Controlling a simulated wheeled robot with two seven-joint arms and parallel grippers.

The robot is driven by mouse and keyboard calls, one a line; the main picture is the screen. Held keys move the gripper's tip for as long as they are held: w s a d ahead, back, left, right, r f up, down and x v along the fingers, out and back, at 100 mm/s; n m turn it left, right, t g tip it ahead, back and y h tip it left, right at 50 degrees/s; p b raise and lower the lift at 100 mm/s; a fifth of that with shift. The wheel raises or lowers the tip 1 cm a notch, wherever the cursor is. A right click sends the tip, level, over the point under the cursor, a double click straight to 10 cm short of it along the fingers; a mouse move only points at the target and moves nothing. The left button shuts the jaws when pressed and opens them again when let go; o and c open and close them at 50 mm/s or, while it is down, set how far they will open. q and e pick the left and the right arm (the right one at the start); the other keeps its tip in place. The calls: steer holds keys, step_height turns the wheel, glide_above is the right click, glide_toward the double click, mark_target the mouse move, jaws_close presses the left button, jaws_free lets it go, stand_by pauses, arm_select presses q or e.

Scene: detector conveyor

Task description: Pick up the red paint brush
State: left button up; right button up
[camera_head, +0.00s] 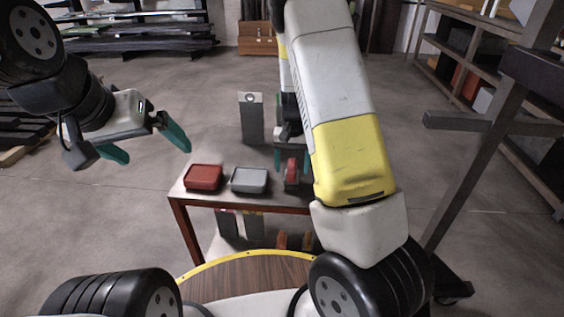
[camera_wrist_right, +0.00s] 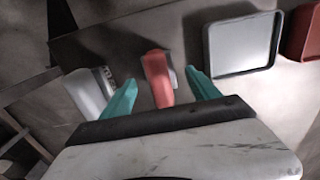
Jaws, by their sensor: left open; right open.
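The red paint brush (camera_head: 291,172) lies at the right part of the small table's top, beside the grey tray. In the right wrist view the red brush (camera_wrist_right: 156,72) shows between the two teal fingers, with a pale part beside its far end. My right gripper (camera_head: 292,157) is open, its fingers on either side of the brush without visibly gripping it; it also shows in the right wrist view (camera_wrist_right: 159,77). The arm partly hides this area in the head view. My left gripper (camera_head: 152,146) is open and empty, in the air left of the table.
A red tray (camera_head: 203,177) and a grey tray (camera_head: 249,180) stand on the table (camera_head: 222,200). A whitish object (camera_wrist_right: 89,92) lies by the left finger in the right wrist view. A dark frame stand (camera_head: 480,150) is at right. Shelves line the back.

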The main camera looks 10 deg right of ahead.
step_height(320, 180, down, 5)
steer(key=shift+r, duration=0.1)
jaws_close()
stand_by(0.4)
steer(key=shift+r, duration=0.1)
steer(key=shift+r, duration=0.55)
step_height(320, 180, up, 2)
steer(key=shift+r, duration=0.2)
steer(key=s+r, duration=0.1)
steer(key=s, duration=1.5)
steer(key=shift+r, duration=0.15)
